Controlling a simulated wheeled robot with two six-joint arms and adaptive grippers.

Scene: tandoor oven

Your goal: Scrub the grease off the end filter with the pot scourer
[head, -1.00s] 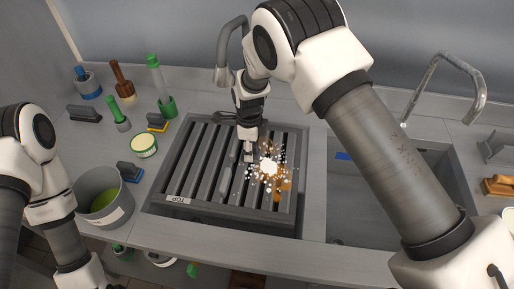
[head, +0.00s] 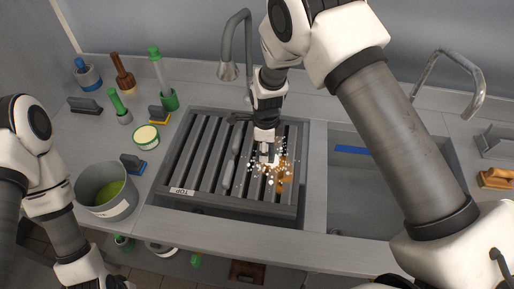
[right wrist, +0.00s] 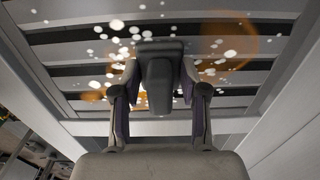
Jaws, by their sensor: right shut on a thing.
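The end filter (head: 211,150) is a grey slatted metal panel, labelled TOP at its near left corner, lying over the left basin. Orange-brown grease spots and white specks show around its right-hand slats. My right gripper (head: 266,146) is above those slats. In the right wrist view my right gripper (right wrist: 158,98) is shut on the dark grey grip of a tool, which I take to be the pot scourer (right wrist: 160,48). I cannot tell whether its underside touches the slats. My left arm is at the left edge of the head view, with its gripper out of sight.
A grey bucket (head: 124,209) with green contents stands at the left. Several brushes, a green-rimmed tub (head: 146,136) and a blue-and-grey scrubber (head: 133,163) stand on the left counter. Two taps rise behind. The right basin (head: 365,205) holds a blue strip (head: 350,149).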

